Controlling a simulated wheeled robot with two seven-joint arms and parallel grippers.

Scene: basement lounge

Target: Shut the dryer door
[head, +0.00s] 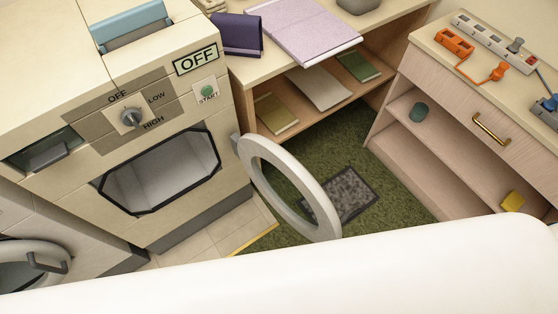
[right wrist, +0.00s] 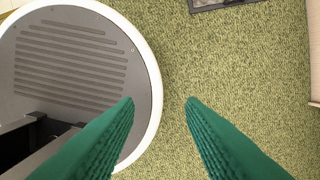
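The dryer (head: 75,185) stands at the left in the head view, with its dark-edged opening (head: 165,172) uncovered and a pale drum inside. The dryer door (head: 262,172) is a white ring, hinged at the right of the opening and swung wide out over the green carpet. The dial and the green start button (head: 207,91) are above the opening, under an OFF sign. My right gripper (right wrist: 160,103) shows only in the right wrist view. My left gripper is in neither view.
A wooden desk (head: 262,66) with books and folders stands right of the dryer. A cabinet (head: 455,105) with a power strip on top is at the right. A grey mat (head: 355,190) lies on the carpet. Another round door (head: 30,262) is at the lower left.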

